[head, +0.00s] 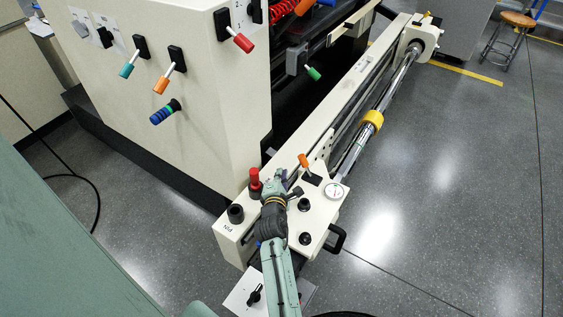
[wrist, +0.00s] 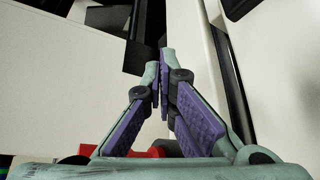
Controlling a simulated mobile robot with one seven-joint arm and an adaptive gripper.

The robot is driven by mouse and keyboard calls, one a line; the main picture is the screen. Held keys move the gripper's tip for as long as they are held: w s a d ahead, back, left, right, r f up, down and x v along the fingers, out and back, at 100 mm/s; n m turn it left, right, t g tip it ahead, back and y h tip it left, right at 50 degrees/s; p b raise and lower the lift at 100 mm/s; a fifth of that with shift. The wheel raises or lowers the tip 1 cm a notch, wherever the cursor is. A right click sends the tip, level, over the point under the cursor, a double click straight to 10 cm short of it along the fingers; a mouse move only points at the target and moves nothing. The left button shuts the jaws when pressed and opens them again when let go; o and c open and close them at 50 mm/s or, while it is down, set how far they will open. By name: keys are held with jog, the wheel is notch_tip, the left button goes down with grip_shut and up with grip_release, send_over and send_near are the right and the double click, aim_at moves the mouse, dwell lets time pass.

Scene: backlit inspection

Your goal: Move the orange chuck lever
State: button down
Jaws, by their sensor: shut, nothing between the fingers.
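A small orange-handled lever (head: 304,160) stands on a black base on the cream end panel, just right of my gripper. Another orange-handled lever (head: 161,86) is on the side of the cream cabinet at the left. The frames do not tell which is the chuck lever. My gripper (head: 278,180) is over the end panel, beside a red knob and apart from both orange levers. In the wrist view my gripper (wrist: 164,60) has its fingers together with nothing between them. No orange handle shows in the wrist view.
A red knob (head: 255,180) and black socket (head: 236,213) are left of my gripper. The cabinet (head: 215,120) carries teal, red and blue handles. Open floor (head: 450,200) lies right.

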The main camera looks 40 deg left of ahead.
aim_at(305, 166)
jog(key=x, duration=0.5)
jog(key=shift+w+d+r+p, duration=0.15)
jog(key=shift+d+r+p, duration=0.05)
jog(key=shift+r+p, duration=0.2)
jog(key=shift+w+d+r+p, duration=0.1)
jog(key=shift+d+r+p, duration=0.2)
jog(key=shift+d+p, duration=0.15)
jog(key=shift+w+d+r+p, duration=0.1)
jog(key=shift+d+r+p, duration=0.2)
jog(key=shift+d, duration=0.3)
jog(key=shift+w+d, duration=0.1)
jog(key=shift+d, duration=0.35)
